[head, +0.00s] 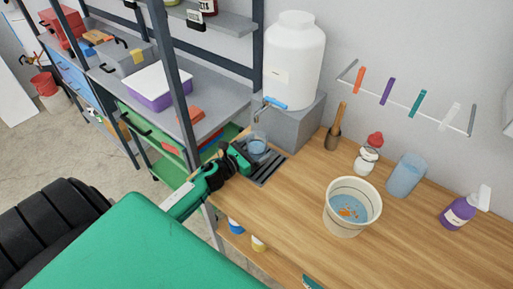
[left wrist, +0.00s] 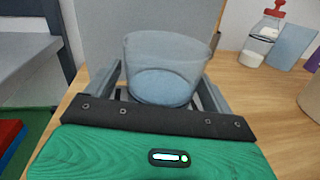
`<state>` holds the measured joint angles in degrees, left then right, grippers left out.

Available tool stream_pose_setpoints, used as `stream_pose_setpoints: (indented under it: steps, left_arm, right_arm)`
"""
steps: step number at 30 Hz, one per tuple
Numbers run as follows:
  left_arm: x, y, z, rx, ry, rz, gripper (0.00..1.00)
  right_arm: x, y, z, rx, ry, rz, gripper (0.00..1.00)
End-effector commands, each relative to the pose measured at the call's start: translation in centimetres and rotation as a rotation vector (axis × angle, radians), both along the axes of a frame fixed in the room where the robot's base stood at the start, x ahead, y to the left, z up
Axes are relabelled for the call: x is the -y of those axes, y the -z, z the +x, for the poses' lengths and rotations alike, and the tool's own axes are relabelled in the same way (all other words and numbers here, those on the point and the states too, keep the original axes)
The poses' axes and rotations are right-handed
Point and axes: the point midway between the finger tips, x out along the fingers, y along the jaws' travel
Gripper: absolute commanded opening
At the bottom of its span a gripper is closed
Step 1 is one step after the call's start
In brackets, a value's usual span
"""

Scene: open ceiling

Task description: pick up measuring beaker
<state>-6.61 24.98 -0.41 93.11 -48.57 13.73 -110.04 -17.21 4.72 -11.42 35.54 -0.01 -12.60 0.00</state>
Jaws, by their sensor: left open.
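The measuring beaker (head: 257,145) is a clear cup with bluish content, standing on a dark drain grate (head: 268,170) under the spigot of a white water tank. My left gripper (head: 246,154) is right at the beaker, reaching in from the left. In the left wrist view the beaker (left wrist: 165,68) stands upright between the two spread grey fingers, which look open around its lower part. I cannot tell whether either finger touches it. My right gripper is not in view.
The white tank (head: 294,60) stands on a grey block (head: 291,125) just behind the beaker. To the right on the wooden counter (head: 400,240) are a bucket (head: 351,208) of blue liquid, a red-capped bottle (head: 368,158), a blue container (head: 406,175) and a purple spray bottle (head: 462,210). A shelf post (head: 178,80) rises at left.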

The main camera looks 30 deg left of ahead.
Motion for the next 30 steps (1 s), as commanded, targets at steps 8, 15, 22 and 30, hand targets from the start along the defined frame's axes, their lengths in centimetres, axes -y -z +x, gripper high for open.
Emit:
stream_pose_setpoints:
  steps: [8, 15, 22, 30]
  left_arm:
    - [0.0, 0.0, 0.0, 0.0, 0.0, -0.001, 0.53]
    - [0.0, 0.0, 0.0, 0.0, 0.0, 0.0, 0.29]
    - [0.0, -0.2, 0.0, 0.0, 0.0, 0.0, 0.29]
    - [0.0, -1.2, 0.0, 0.001, 0.002, 0.002, 0.29]
  right_arm:
    - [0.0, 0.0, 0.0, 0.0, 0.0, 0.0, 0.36]
    - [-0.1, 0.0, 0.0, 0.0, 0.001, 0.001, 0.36]
    - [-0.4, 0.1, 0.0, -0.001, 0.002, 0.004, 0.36]
    - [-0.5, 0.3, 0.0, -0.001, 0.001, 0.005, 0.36]
